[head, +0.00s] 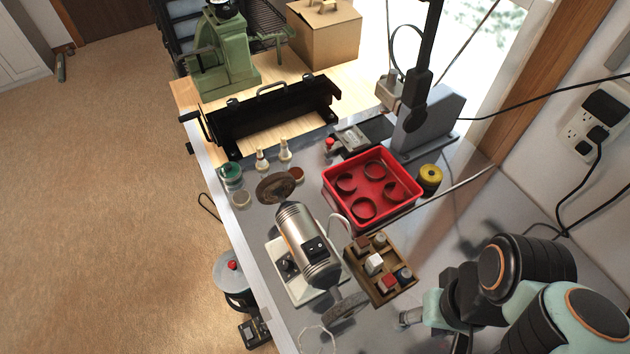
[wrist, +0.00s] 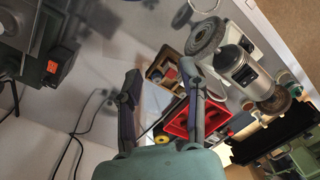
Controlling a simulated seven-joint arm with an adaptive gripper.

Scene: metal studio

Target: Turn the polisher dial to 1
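The polisher (head: 303,243) is a silver cylinder with a wheel at each end. It stands on a pale base on the metal bench. A dark round knob (head: 288,264), perhaps the dial, shows on the left part of the base; its setting is too small to read. The polisher (wrist: 243,72) is at the upper right in the wrist view, where I cannot make out the dial. My gripper (wrist: 162,72) is open and empty, its two fingers spread, left of and apart from the polisher in that view. The head view shows my arm at the lower right.
A wooden tray of small blocks (head: 376,292) stands right beside the polisher. A red tray with rings (head: 345,208) and a yellow roll (head: 430,178) lie behind it. Small jars (head: 231,174) stand at the bench's left edge. Some bench surface is clear at the right.

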